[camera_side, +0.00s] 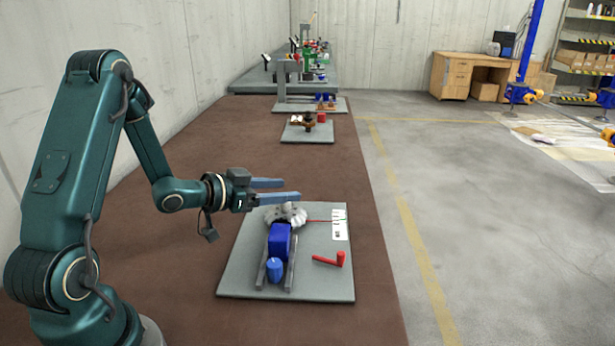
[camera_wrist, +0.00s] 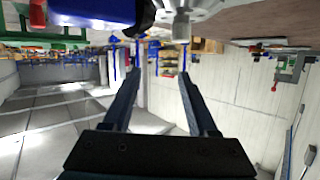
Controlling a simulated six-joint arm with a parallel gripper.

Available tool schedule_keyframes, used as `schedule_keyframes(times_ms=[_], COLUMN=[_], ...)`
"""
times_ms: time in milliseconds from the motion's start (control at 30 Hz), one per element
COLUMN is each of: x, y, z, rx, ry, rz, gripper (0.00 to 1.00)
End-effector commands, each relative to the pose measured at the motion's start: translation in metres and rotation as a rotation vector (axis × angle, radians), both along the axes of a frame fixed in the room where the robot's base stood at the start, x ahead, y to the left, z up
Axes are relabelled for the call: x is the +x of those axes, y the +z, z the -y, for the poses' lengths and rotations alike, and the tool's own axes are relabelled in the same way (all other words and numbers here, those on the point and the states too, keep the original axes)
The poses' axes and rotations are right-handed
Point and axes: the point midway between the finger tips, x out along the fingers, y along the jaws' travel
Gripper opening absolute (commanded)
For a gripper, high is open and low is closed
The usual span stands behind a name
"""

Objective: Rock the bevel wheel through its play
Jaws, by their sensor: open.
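The bevel wheel (camera_side: 285,215) is a pale grey toothed wheel with a round hub on top, at the far end of a blue block (camera_side: 279,240) on a grey plate (camera_side: 234,276). A thin red pointer (camera_side: 318,221) runs right from the wheel towards a white marked card (camera_side: 339,226). My gripper (camera_side: 291,189) is open and empty, its two blue fingers level, close to the wheel's top in the side view. In the wrist view the fingers (camera_wrist: 160,74) are apart with nothing between them. Part of the wheel (camera_wrist: 207,9) shows at the top edge, cut off.
A red crank handle (camera_side: 334,260) lies on the plate's right. Further along the brown bench top (camera_side: 240,130) stand other fixtures, including a small plate (camera_side: 293,136) with brown and red parts.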

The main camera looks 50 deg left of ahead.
Motion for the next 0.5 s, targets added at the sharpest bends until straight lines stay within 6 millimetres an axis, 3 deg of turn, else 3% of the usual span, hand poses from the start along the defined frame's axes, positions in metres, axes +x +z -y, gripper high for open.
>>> schedule_keyframes(times_ms=[100, 233, 500], x=[-0.01, -0.014, 0.013], y=[-0.026, -0.036, -0.046], z=[-0.015, -0.022, -0.023], rx=[-0.05, -0.068, -0.065], ry=[0.052, 0.08, 0.08], rz=[-0.059, -0.078, -0.076], gripper=[0.59, 0.59, 0.59])
